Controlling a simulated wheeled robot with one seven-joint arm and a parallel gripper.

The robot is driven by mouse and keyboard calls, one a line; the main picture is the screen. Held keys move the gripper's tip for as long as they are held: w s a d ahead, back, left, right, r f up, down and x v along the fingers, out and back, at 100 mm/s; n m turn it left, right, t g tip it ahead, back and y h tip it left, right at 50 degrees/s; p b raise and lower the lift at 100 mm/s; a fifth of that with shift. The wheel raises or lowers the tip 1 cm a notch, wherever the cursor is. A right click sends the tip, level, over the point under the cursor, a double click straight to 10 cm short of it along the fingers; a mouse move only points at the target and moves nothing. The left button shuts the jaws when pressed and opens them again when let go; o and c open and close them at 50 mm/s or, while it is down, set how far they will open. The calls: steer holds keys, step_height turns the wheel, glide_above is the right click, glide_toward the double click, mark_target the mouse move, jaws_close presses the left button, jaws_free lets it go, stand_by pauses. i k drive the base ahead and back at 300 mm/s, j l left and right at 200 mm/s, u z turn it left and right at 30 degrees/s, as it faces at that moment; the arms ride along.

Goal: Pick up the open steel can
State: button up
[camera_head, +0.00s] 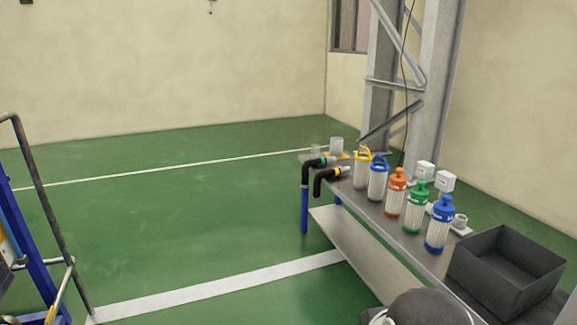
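A small grey cylinder (337,146) stands at the far end of the long table (345,192). A second, paler cylinder (316,151) stands just left of it. Either could be the open steel can; at this size I cannot tell their material or whether their tops are open. A dark rounded part of my own body shows at the bottom edge. My gripper's fingers are not in view.
On the table stand canisters with yellow (362,168), blue (378,177), orange (395,193), green (417,207) and blue (439,224) tops. Black pipe tools (330,177) lie at the left edge. A black bin (503,272) is nearest. Green floor (190,220) is clear leftward.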

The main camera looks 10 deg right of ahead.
mark_target(337, 142)
steer(key=i+j+z, duration=0.25)
steer(key=i, duration=0.15)
steer(key=i+j+z, duration=0.25)
steer(key=i+j, duration=0.15)
steer(key=i, duration=0.4)
steer(key=i+j, duration=0.15)
steer(key=i, duration=0.35)
steer(key=i+j+z, duration=0.1)
steer(key=i, duration=0.45)
steer(key=i+j, duration=0.2)
steer(key=i, duration=0.3)
steer(key=i+j, duration=0.2)
steer(key=i, duration=0.35)
